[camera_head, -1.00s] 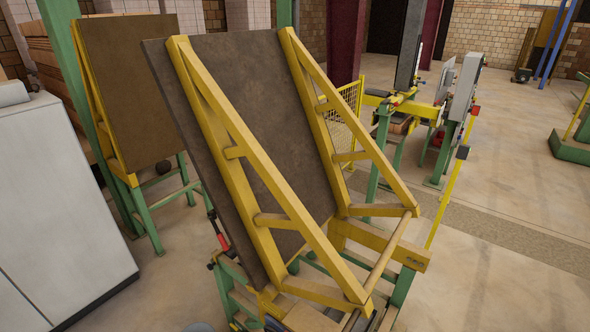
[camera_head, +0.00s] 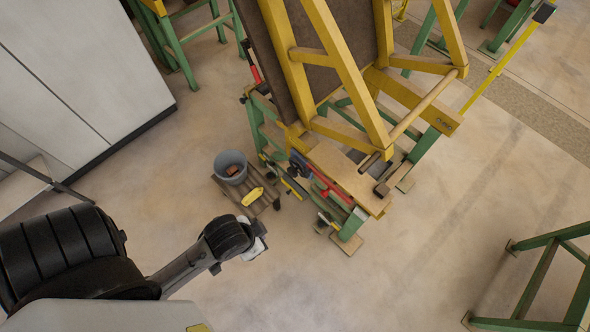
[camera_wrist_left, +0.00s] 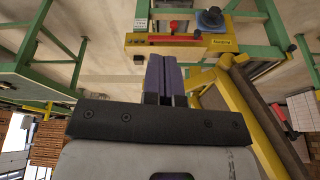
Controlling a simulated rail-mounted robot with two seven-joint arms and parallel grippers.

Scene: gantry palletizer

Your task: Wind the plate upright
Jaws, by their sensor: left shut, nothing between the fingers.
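The dark brown plate (camera_head: 352,35) leans at a slant against the yellow tilting frame (camera_head: 350,80) in the head view, its top out of view. Its dark side also shows at the right of the left wrist view (camera_wrist_left: 268,115). A dark blue handwheel (camera_head: 299,164) sits low on the stand's near side, beside a red bar (camera_head: 330,184). The wheel appears as a blue knob on a yellow beam in the left wrist view (camera_wrist_left: 211,18). My left gripper (camera_head: 258,245) is shut and empty, apart from the stand. Its fingers (camera_wrist_left: 166,72) point towards the beam. My right gripper is not in view.
A low wooden trolley (camera_head: 262,203) with a grey bucket (camera_head: 231,166) and a yellow object (camera_head: 252,196) stands between my left gripper and the stand. A grey cabinet (camera_head: 75,70) is at upper left. A green frame (camera_head: 535,285) is at lower right. The floor between is clear.

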